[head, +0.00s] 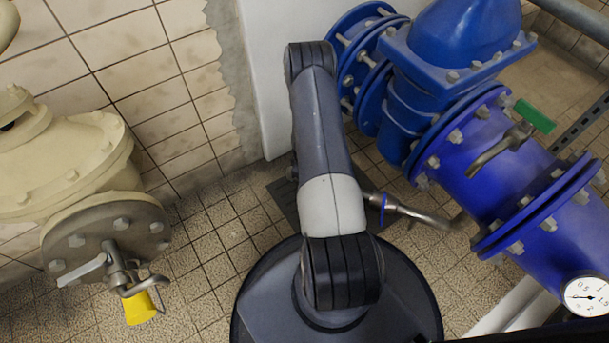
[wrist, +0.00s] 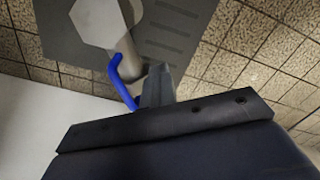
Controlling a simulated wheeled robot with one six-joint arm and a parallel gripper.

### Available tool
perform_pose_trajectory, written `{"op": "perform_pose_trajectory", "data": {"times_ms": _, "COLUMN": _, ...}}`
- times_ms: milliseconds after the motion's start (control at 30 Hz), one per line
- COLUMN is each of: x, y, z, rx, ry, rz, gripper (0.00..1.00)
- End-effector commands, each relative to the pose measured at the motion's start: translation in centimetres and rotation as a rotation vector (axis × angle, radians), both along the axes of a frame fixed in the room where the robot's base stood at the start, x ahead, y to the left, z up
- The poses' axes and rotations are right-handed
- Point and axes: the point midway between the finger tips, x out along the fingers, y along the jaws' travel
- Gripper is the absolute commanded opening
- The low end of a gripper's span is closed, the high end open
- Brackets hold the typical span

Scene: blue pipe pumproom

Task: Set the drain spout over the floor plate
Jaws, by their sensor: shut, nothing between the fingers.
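The drain spout (head: 420,216), a bare metal pipe, runs left from beside the blue pipework in the head view, with a blue part at its left end. In the wrist view a pale spout pipe (wrist: 128,52) with a hexagonal part overlaps the plate, beside a blue lever (wrist: 122,82). The dark grey floor plate (head: 283,204) is partly hidden behind my arm; the wrist view shows its slots (wrist: 172,28). My gripper (wrist: 157,84) is shut and empty, close to the blue lever; I cannot tell whether they touch. My arm hides it in the head view.
Blue flanged pipework (head: 510,170) with a green handle (head: 534,115) and a gauge (head: 586,296) stands at right. Tiled floor (head: 225,225) lies between.

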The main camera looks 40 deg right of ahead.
Motion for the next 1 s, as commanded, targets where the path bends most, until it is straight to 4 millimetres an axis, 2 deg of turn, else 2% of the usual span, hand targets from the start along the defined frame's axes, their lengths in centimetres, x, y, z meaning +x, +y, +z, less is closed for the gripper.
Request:
{"op": "perform_pose_trajectory", "data": {"times_ms": 500, "x": 0.01, "y": 0.01, "z": 0.01, "rx": 0.0, "ry": 0.0, "rz": 0.0, "gripper": 0.0}}
{"op": "perform_pose_trajectory", "data": {"times_ms": 900, "x": 0.01, "y": 0.01, "z": 0.01, "rx": 0.0, "ry": 0.0, "rz": 0.0, "gripper": 0.32}}
{"op": "perform_pose_trajectory", "data": {"times_ms": 1000, "x": 0.01, "y": 0.01, "z": 0.01, "rx": 0.0, "ry": 0.0, "rz": 0.0, "gripper": 0.32}}
